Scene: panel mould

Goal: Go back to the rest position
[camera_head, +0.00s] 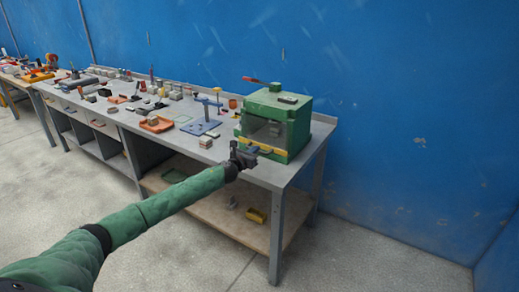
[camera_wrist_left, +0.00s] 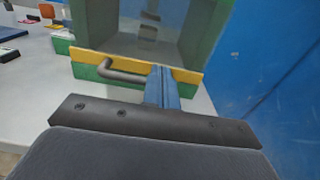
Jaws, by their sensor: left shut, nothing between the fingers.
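My left gripper (camera_head: 246,152) is at the end of my green-sleeved arm, which comes in from the lower left in the head view. It is in front of the green box-shaped machine (camera_head: 290,107) at the right end of the workbench. In the left wrist view my left gripper's blue fingers (camera_wrist_left: 162,86) are together with nothing between them. They are close to the yellow bar (camera_wrist_left: 190,74) and the grey handle (camera_wrist_left: 122,74) on the machine's front. I cannot tell whether they touch. My right gripper is not in view.
The grey workbench (camera_head: 325,122) holds an orange tray (camera_head: 156,124), a blue stand (camera_head: 199,127) and several small blocks and tools. A lower shelf (camera_head: 222,212) carries a yellow bin (camera_head: 255,215). A blue wall (camera_head: 400,110) stands behind. The floor (camera_head: 385,255) at the right is clear.

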